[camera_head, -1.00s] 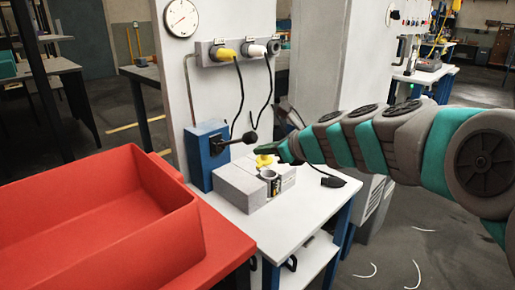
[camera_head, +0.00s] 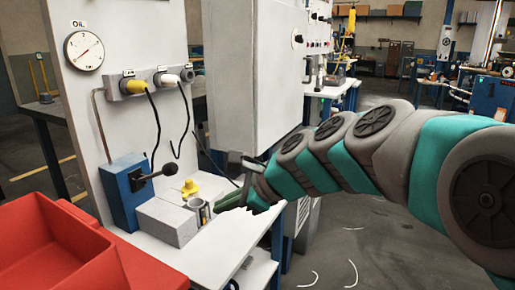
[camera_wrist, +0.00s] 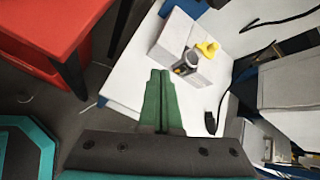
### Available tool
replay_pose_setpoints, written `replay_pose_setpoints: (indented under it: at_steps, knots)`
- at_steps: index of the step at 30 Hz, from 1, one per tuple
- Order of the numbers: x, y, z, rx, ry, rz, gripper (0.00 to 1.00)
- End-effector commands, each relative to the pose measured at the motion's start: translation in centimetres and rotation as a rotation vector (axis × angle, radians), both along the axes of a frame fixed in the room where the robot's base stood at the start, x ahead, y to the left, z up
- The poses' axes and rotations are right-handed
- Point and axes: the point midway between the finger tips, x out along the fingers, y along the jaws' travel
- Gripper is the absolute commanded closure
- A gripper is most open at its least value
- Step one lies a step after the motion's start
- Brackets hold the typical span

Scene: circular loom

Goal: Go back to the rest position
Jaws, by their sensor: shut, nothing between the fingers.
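My gripper (camera_wrist: 162,95) shows in the wrist view with its two green fingers pressed together and nothing between them. In the head view my gripper (camera_head: 247,200) is above the right side of the small white table (camera_head: 215,250), just right of the grey block.
A red bin (camera_head: 60,250) stands at the left. A blue box with a black lever (camera_head: 135,182) is at the table's back. A white cabinet (camera_head: 250,80) rises close behind my arm. Open floor (camera_head: 375,225) lies to the right.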

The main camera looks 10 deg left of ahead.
Motion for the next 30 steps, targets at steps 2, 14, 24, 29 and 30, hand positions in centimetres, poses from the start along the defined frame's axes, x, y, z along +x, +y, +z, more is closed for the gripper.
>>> replay_pose_setpoints:
  at_steps: [2, 14, 24, 29, 30]
  knots:
    - [-3.1, -3.0, -3.5, -0.167, -0.077, 0.140, 1.00]
    - [-19.6, -19.9, -16.5, -0.752, -0.208, 1.021, 1.00]
    - [-26.6, -26.7, -19.0, -0.823, -0.167, 1.408, 1.00]
    - [-26.6, -26.8, -19.0, -0.822, -0.166, 1.417, 1.00]
    - [-26.6, -26.8, -19.0, -0.822, -0.167, 1.416, 1.00]
